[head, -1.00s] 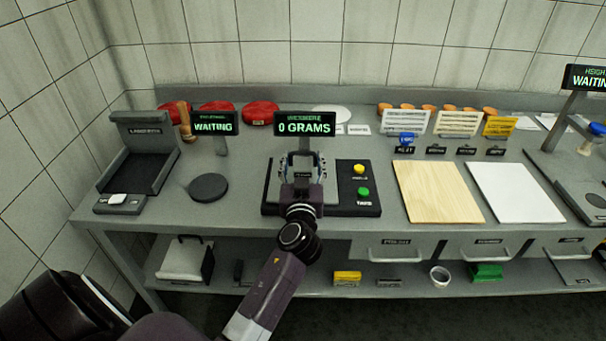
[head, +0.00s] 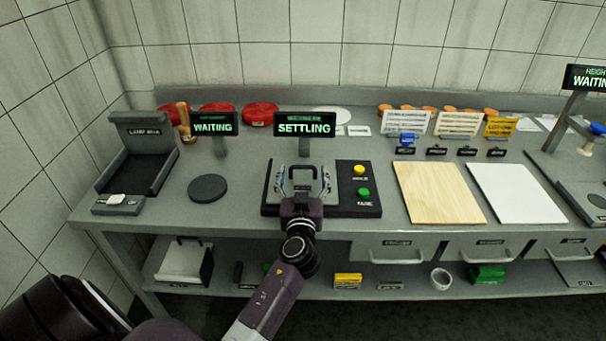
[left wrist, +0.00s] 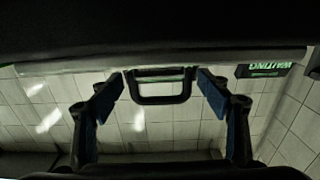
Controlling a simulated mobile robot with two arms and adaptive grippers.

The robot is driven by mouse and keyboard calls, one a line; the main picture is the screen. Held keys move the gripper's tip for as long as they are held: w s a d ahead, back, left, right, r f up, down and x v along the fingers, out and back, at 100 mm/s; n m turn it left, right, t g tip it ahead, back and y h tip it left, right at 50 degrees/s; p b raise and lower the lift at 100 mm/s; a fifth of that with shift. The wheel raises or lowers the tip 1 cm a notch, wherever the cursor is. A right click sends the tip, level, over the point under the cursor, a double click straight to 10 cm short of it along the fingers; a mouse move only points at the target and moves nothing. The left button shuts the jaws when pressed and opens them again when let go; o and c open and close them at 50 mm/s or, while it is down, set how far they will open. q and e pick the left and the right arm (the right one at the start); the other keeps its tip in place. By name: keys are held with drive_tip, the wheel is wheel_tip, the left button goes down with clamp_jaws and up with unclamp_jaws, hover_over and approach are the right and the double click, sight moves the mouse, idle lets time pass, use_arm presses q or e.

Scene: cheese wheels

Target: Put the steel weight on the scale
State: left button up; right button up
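The steel weight (head: 303,188) stands on the plate of the scale (head: 370,207), its arched dark handle upright; much of its body is hidden behind my gripper. The scale's display (head: 304,124) reads SETTLING. My left gripper (head: 303,178) is at the front of the weight, with its fingers spread on either side of the handle. In the left wrist view the handle (left wrist: 160,99) shows between the two separated fingertips (left wrist: 162,82), with a gap on each side. My right gripper is not in view.
Yellow and green buttons (head: 363,192) sit on the scale's right side. A round dark pad (head: 208,188) with a WAITING display (head: 213,123) is to the left. A wooden board (head: 438,192) and a white board (head: 516,192) lie to the right.

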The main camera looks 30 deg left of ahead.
use_arm(q)
drive_tip(key=shift+r, duration=0.15)
drive_tip(key=shift+s+d, duration=0.1)
drive_tip(key=shift+s, duration=0.1)
drive_tip(key=b+v, duration=0.1)
drive_tip(key=v, duration=0.4)
drive_tip(key=b+v, duration=0.2)
drive_tip(key=v, duration=0.3)
drive_tip(key=shift+s+d+f, duration=0.15)
drive_tip(key=shift+s+f, duration=0.05)
drive_tip(key=shift+s, duration=0.05)
drive_tip(key=shift+s+d+r, duration=0.2)
drive_tip(key=shift+s+d, duration=0.05)
drive_tip(key=shift+s, duration=0.2)
